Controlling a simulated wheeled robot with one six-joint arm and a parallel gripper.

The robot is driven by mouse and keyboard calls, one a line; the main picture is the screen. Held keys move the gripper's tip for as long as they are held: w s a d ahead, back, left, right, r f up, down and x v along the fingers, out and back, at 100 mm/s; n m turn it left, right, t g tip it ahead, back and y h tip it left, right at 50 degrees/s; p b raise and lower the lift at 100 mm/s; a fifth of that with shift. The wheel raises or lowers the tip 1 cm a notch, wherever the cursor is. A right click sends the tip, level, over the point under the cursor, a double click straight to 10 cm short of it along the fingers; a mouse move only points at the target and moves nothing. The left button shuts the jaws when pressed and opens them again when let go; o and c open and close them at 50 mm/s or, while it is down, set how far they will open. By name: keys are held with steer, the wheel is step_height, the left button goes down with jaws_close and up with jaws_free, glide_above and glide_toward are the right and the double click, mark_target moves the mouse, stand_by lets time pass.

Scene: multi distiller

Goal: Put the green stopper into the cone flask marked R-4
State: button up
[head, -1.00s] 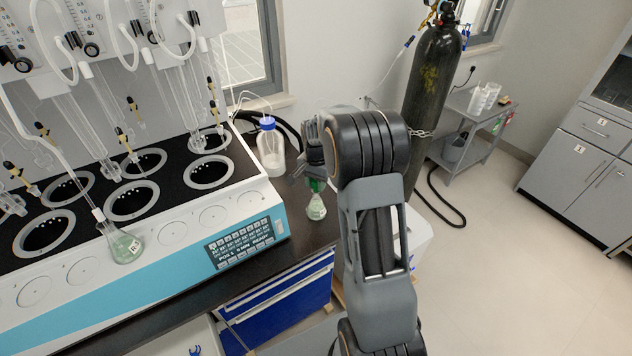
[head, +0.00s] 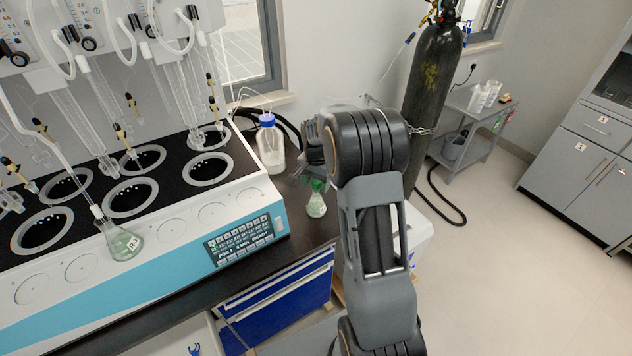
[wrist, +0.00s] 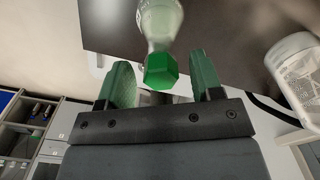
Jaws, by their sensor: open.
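The green stopper (head: 318,185) sits at the mouth of a small conical flask (head: 317,205) on the dark bench, right of the distiller. In the wrist view the stopper (wrist: 161,70) shows as a green hexagonal top on the flask neck, with the pale flask (wrist: 160,20) beyond it. My gripper (wrist: 160,60) is open, its green fingers on either side of the stopper with gaps visible. In the head view my arm hides most of the gripper. Another conical flask (head: 125,244) with a label, perhaps R-3, is at the distiller's front. I cannot read a label on the bench flask.
A blue-capped bottle (head: 270,150) stands behind the bench flask, close to my gripper. The distiller (head: 190,232) with its round wells fills the left. A gas cylinder (head: 430,80) stands beyond the arm.

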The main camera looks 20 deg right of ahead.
steer(key=shift+r, duration=0.1)
step_height(320, 180, up, 14)
steer(key=shift+f+b, duration=0.2)
steer(key=shift+b, duration=0.1)
stand_by(0.7)
steer(key=s+a+n+t, duration=0.1)
steer(key=s+a+n, duration=0.2)
steer(key=s, duration=0.4)
steer(key=s+a+f+n+t, duration=0.1)
steer(key=s+a+n, duration=0.3)
steer(key=s, duration=0.3)
steer(key=s+a+n+t, duration=0.2)
steer(key=s+a+n, duration=0.1)
steer(key=s, duration=0.5)
steer(key=shift+a+f+n, duration=0.15)
steer(key=shift+a+n, duration=0.05)
steer(key=shift+n, duration=0.1)
steer(key=shift+c, duration=0.3)
